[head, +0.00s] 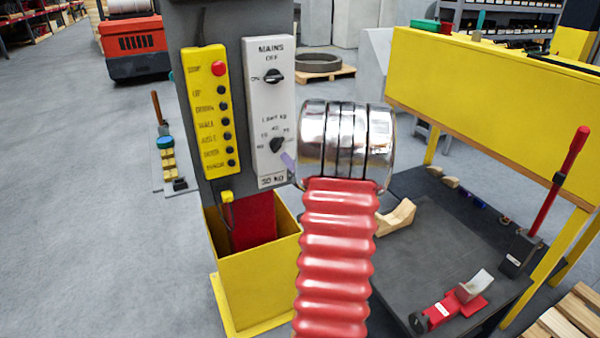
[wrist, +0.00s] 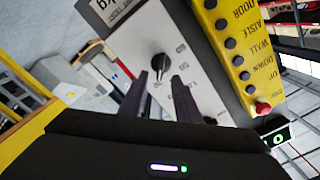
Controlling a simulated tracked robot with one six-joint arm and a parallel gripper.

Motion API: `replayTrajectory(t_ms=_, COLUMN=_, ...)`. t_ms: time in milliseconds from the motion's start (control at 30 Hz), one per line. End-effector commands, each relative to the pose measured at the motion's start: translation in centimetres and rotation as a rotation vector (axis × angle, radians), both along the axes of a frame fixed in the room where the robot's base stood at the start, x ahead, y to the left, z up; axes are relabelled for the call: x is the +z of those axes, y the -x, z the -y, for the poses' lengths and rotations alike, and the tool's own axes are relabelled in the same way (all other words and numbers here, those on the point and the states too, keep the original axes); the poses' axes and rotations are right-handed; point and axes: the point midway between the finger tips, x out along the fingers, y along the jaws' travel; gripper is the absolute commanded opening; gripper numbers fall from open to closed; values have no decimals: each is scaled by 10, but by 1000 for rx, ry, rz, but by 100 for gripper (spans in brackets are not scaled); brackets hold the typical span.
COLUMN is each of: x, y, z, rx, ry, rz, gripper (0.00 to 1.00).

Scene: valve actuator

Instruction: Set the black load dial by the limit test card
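The black load dial (head: 277,145) is on the lower half of a pale control panel, under LIMIT KG lettering and a ring of small numbers. In the wrist view the dial (wrist: 160,63) shows a pale pointer mark; the exact number it points to is too small to read. A card reading 50 KG (head: 271,181) is at the panel's bottom. My gripper (wrist: 159,75) is open and empty, its dark fingers either side of the dial with gaps; contact does not show. In the head view one fingertip shows right of the dial; my wrist hides the rest.
The black MAINS switch (head: 274,76) is above the dial. A yellow button box (head: 207,115) with a red stop button is left of the panel. A yellow bin (head: 255,285) stands below. A yellow-sided bench (head: 490,100) is at right.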

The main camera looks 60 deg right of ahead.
Motion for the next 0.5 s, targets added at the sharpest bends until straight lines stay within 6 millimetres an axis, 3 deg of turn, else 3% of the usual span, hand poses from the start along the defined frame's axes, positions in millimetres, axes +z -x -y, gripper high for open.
replayTrajectory(t_ms=233, x=0, y=36, z=-19, rx=-3, ry=-2, rz=-1, gripper=30)
replayTrajectory(t_ms=500, x=-1, y=47, z=-27, rx=-1, ry=-2, rz=-1, gripper=30)
